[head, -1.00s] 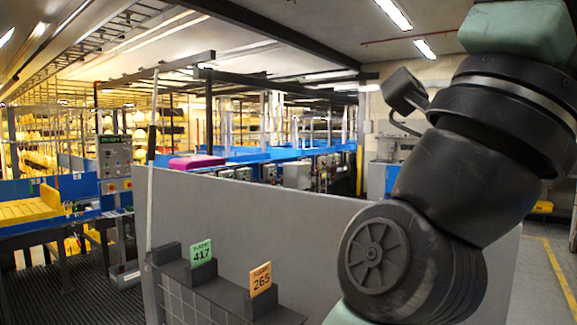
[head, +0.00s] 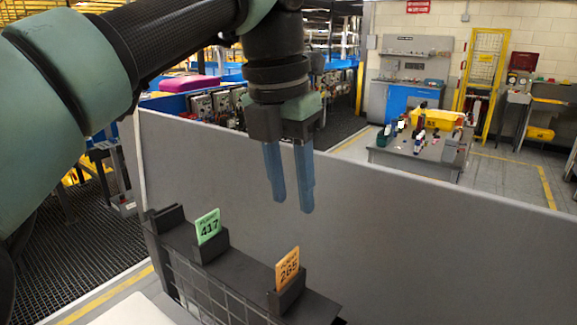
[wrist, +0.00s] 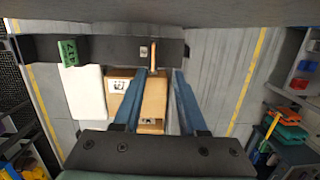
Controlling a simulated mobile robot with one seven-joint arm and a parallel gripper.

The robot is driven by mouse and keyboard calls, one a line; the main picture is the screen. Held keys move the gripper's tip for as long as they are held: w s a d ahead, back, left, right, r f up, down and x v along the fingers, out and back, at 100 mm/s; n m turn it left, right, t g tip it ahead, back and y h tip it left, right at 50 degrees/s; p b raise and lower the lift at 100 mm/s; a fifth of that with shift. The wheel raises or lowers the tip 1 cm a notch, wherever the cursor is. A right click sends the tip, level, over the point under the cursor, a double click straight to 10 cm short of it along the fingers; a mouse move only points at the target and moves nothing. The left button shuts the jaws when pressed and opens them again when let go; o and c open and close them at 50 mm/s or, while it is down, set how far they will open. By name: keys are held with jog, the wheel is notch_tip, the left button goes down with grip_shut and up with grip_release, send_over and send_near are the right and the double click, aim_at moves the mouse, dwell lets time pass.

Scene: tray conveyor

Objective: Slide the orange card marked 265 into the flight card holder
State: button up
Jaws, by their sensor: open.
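The orange card marked 265 (head: 287,269) stands upright in the right-hand dark block of a black rack (head: 240,273). In the wrist view the orange card (wrist: 153,56) shows almost edge-on, just ahead of the fingertips. A green card marked 417 (head: 208,226) stands in the middle block. A dark block (head: 168,219) at the rack's left end shows no card; whether it is the flight card holder I cannot tell. My gripper (head: 292,203) is open and empty, its blue fingers pointing down, above and apart from the orange card. The wrist view shows it too (wrist: 159,76).
A grey panel (head: 400,220) stands upright right behind the rack. Cardboard boxes (wrist: 153,103) and a white box (wrist: 85,92) lie below the rack. A grey workbench (head: 415,160) with a yellow bin stands farther back at right.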

aim_at(288, 255)
jog(key=shift+y, duration=0.3)
jog(key=f+p, duration=0.1)
jog(key=f, duration=0.7)
jog(key=w+f+p, duration=0.1)
jog(key=f, duration=0.3)
jog(key=shift+a+f+p, duration=0.2)
jog(key=shift+a+p, duration=0.05)
jog(key=shift+p, duration=0.1)
grip_shut()
jog(key=shift+r, duration=0.25)
jog(key=shift+r+p, duration=1.9)
jog(key=shift+r, duration=0.45)
jog(key=shift+r, duration=0.1)
